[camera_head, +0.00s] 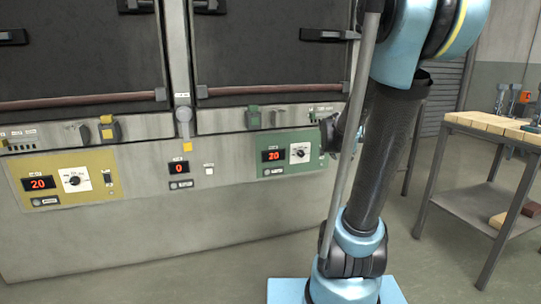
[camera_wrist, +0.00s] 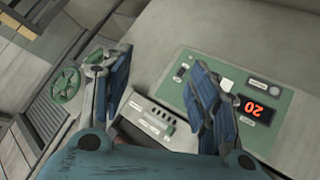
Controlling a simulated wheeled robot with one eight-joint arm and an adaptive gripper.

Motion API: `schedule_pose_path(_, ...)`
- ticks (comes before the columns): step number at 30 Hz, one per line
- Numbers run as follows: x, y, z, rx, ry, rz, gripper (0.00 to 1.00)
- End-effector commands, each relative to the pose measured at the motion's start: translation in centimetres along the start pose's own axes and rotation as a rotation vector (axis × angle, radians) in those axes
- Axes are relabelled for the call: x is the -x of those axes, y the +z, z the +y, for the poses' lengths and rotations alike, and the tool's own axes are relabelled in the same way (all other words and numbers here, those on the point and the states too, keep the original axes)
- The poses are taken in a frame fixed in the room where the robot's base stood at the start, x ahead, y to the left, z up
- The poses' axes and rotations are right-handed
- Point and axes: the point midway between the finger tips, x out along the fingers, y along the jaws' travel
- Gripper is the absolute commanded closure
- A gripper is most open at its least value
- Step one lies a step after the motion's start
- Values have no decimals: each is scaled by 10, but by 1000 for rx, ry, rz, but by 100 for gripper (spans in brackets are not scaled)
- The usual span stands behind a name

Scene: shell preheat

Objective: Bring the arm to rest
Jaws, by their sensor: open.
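My gripper (camera_wrist: 160,68) shows in the wrist view with its two blue-padded fingers apart and nothing between them. The green panel (camera_wrist: 232,105), with its red display reading 20, appears upside down behind and beside the right finger. In the head view my arm (camera_head: 385,150) rises from its blue base and leaves the top of the picture. A dark part beside the green panel (camera_head: 268,170) looks like the end of my arm, partly hidden behind the arm's links. I cannot tell whether it touches the panel.
A grey furnace cabinet (camera_head: 200,235) with two dark doors fills the left. Its yellow panel (camera_head: 88,192) reads 20 and its middle display (camera_head: 179,167) reads 0. A table (camera_head: 460,122) with pale bricks stands at right. A green handwheel (camera_wrist: 65,85) shows in the wrist view.

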Motion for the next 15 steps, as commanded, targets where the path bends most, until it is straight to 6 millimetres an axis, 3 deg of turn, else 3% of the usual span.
schedule_pose_path(15,99,147,-32,-34,-188,-335,45)
